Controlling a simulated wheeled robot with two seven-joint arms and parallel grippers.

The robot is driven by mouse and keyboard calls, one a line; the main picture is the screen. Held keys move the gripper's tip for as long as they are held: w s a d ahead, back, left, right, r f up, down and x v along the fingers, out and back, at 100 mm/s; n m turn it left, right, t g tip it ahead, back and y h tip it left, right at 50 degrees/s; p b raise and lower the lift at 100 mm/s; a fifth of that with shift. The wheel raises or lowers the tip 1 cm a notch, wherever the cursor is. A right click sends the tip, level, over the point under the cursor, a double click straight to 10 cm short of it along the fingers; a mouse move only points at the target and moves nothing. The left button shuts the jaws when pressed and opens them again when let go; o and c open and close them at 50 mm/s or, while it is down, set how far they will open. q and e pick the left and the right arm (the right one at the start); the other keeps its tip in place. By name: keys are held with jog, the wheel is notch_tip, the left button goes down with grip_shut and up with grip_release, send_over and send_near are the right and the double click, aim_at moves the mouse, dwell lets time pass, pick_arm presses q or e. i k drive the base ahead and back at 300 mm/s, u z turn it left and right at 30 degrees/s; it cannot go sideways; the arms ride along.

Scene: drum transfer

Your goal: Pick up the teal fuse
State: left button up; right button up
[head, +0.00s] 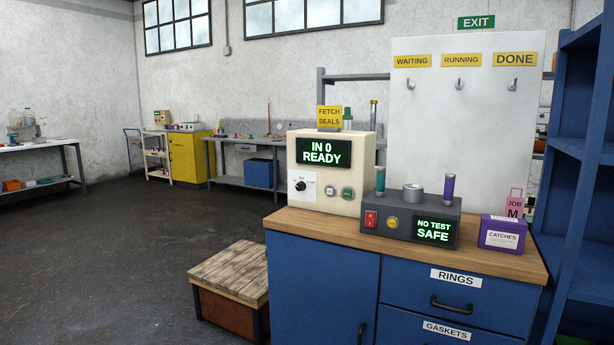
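A slim teal cylinder, which looks like the teal fuse (380,181), stands upright at the left end of the top of a dark grey tester box (408,212). The tester has a red switch, a yellow button and a screen reading "NO TEST SAFE". A short grey metal cylinder (413,194) sits at the middle of its top. A purple cylinder (448,187) stands upright at its right end. Whether these parts sit in sockets is too small to tell. Neither of my grippers is in view.
The tester stands on a wooden-topped blue cabinet (290,217). A cream machine (307,178) reading "IN 0 READY" is close on its left, a purple "CATCHES" box (504,236) on its right. A wooden-topped stool (231,270) stands left of the cabinet. Floor further left is clear.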

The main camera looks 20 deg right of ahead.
aim_at(381, 175)
jog(key=u, duration=0.5)
jog(key=i, duration=2)
jog(key=z, duration=1.1)
jog(key=i, duration=1.05)
jog(key=z, duration=1.05)
